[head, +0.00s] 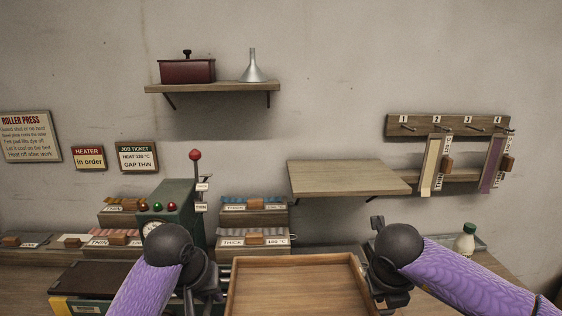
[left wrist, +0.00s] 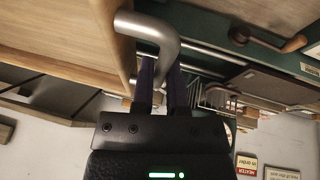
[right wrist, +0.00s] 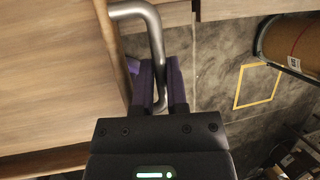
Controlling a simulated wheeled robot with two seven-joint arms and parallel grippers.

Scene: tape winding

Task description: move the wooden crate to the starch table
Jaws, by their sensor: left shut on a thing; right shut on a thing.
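The wooden crate (head: 297,285) is at the bottom middle of the head view, between my two grippers, its near part cut off. The part of its inside that shows is bare. My left gripper (head: 222,292) is shut on the crate's left metal handle (left wrist: 163,42), seen in the left wrist view. My right gripper (head: 372,290) is shut on the right metal handle (right wrist: 152,35), seen in the right wrist view. The crate looks roughly level. I cannot tell which surface is the starch table.
A green machine (head: 172,205) with a red-knobbed lever stands left of the crate. Labelled boxes (head: 254,238) are behind the crate. A bare wooden shelf (head: 348,177) juts from the wall. Strips hang from a peg rack (head: 450,125).

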